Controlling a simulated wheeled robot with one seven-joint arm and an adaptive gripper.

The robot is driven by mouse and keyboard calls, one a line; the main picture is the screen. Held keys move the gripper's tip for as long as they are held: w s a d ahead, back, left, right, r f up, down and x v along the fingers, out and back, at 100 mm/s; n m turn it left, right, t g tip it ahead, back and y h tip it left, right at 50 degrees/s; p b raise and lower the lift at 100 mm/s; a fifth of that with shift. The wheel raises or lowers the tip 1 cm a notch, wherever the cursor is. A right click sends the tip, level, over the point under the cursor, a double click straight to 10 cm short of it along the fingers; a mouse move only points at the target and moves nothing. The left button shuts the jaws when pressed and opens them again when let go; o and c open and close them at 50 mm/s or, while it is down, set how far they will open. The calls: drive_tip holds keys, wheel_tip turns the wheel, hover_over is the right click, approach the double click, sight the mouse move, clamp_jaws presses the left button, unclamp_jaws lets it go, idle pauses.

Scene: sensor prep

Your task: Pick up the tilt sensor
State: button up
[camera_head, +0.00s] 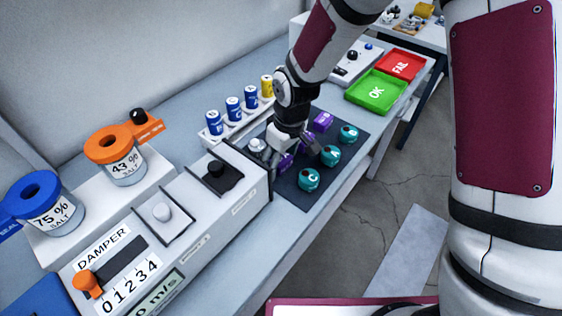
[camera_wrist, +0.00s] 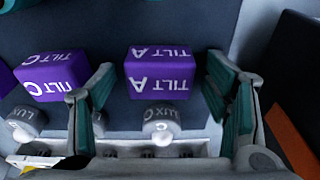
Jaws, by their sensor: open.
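Purple tilt sensor cubes stand on the dark mat (camera_head: 345,165). In the wrist view, the cube marked TILT A (camera_wrist: 160,80) lies in line with the space between the fingers of my gripper (camera_wrist: 160,62). I cannot tell whether the fingers reach down beside it. The cube marked TILT C (camera_wrist: 50,76) is left of the left finger, and another purple cube is cut off at the left edge. In the head view my gripper (camera_head: 297,148) points down over the mat, open and empty. It partly hides purple cubes there; one purple cube (camera_head: 321,121) shows clearly behind it.
Grey LUX sensors, one marked C (camera_wrist: 162,118), stand close by the cubes. Several round teal sensors (camera_head: 309,180) line the mat's right side. A rack of blue and yellow cells (camera_head: 233,115) and the damper console (camera_head: 190,205) flank the mat. Green OK (camera_head: 367,100) and red FAIL trays (camera_head: 413,63) lie beyond.

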drive_tip(key=c, duration=1.3)
drive_tip(key=shift+r, duration=0.1)
